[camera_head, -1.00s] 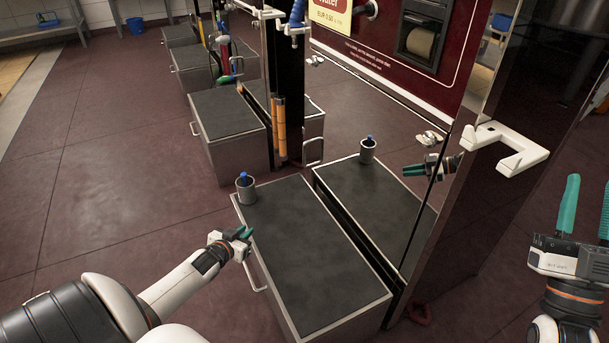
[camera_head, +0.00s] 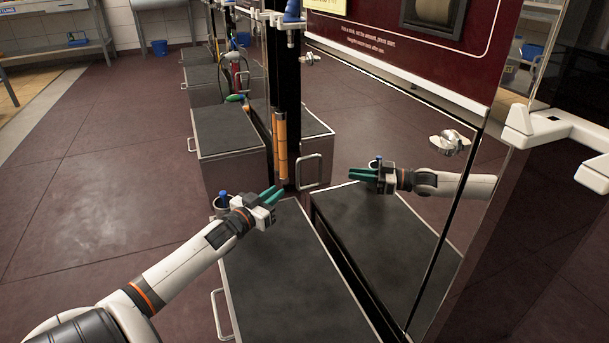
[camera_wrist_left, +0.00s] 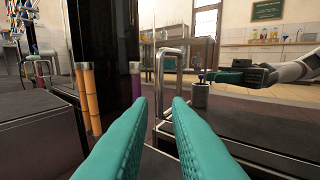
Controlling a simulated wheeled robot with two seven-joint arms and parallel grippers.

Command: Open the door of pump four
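A tall pump with a maroon front (camera_head: 400,45) stands at the right. Below the maroon, a mirror-like panel (camera_head: 385,120) reflects the floor, a box and my left arm; I cannot tell whether this is pump four's door, as no number is readable. Metal knobs sit on its upper part, one near (camera_head: 450,142) and one further left (camera_head: 310,58). My left gripper (camera_head: 273,193) is open and empty, above the far end of the dark-topped box and apart from the panel. Its parted green fingers show in the left wrist view (camera_wrist_left: 160,125). My right gripper is out of view.
The dark-topped box (camera_head: 290,285) stands before the panel, with a grey cup (camera_head: 222,205) holding something blue at its far corner. Orange tubes (camera_head: 280,145) run along a black post. A white bracket (camera_head: 545,128) juts out at right. Floor at left is clear.

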